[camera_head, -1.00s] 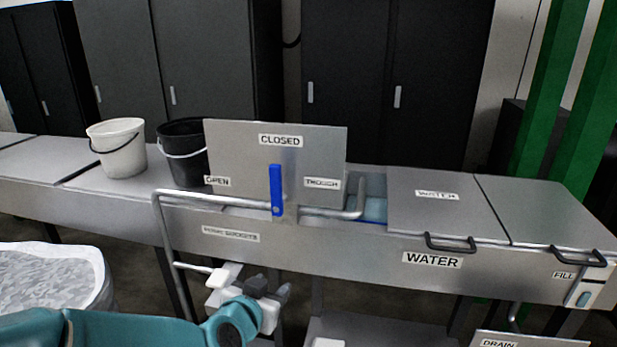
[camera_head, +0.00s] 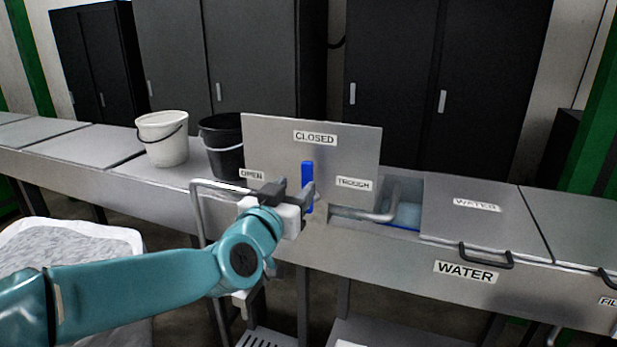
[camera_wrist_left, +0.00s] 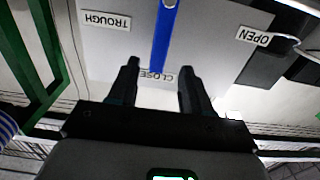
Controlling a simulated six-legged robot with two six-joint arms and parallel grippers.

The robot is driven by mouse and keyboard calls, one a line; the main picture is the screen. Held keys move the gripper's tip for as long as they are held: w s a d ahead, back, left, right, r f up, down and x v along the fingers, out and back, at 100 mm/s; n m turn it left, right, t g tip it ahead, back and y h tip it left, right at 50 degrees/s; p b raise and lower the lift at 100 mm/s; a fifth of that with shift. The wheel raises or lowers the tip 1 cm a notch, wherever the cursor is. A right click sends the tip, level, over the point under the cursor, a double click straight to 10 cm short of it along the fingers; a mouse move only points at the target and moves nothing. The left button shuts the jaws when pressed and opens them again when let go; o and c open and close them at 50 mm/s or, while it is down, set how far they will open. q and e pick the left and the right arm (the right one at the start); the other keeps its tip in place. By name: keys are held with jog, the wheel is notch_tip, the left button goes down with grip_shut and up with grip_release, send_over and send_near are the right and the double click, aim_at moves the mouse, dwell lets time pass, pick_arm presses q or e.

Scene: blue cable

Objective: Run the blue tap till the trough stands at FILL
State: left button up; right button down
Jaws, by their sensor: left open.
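The blue tap handle (camera_head: 307,178) stands upright on a grey panel (camera_head: 350,150), pointing to the CLOSED label (camera_head: 315,138). My left gripper (camera_head: 295,187) is open in front of the panel by the handle. In the left wrist view, which is upside down, the handle (camera_wrist_left: 163,38) lies between the lines of the open fingers (camera_wrist_left: 160,68); I cannot tell whether they touch it. Blue water (camera_head: 407,214) shows in the open part of the trough beside the spout (camera_head: 380,215). The FILL label (camera_head: 607,302) is cut off at the right edge. My right gripper is not in view.
A white bucket (camera_head: 163,140) and a black bucket (camera_head: 222,145) stand left of the panel. A grey lid (camera_head: 475,225) with a black handle covers the trough on the right. A bent pipe (camera_head: 222,184) runs near my gripper. Dark cabinets stand behind.

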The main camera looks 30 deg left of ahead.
aim_at(306, 178)
pick_arm(q)
jog(key=x, duration=0.7)
jog(key=shift+p, duration=0.3)
jog(key=shift+d, duration=0.1)
grip_shut()
